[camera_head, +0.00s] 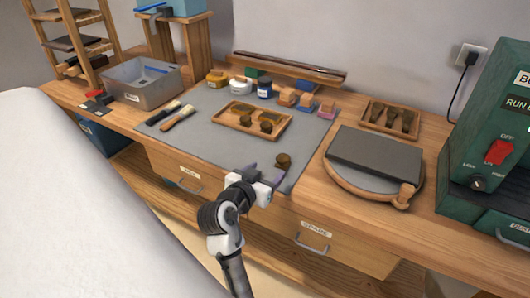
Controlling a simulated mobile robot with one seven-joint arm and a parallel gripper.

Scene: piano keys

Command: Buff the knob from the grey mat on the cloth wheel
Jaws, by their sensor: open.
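A small dark brown knob (283,160) stands on the grey mat (222,152) near the mat's front right. My gripper (265,174) is open and empty, close in front of the knob and slightly left of it, over the mat's front edge. A purple patch shows beside the gripper, just below the knob; I cannot tell what it is. More brown knobs lie in a wooden tray (227,122) on the mat. A green machine (487,140) with a red switch stands at the right, cut off by the frame. No cloth wheel shows.
Two brushes (177,118), several jars (240,85) and small blocks (287,97) surround the tray. A grey bin (140,83) stands left. A dark slab (377,149) on a round wooden board and a small tray (389,119) lie right. The mat's front middle is clear.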

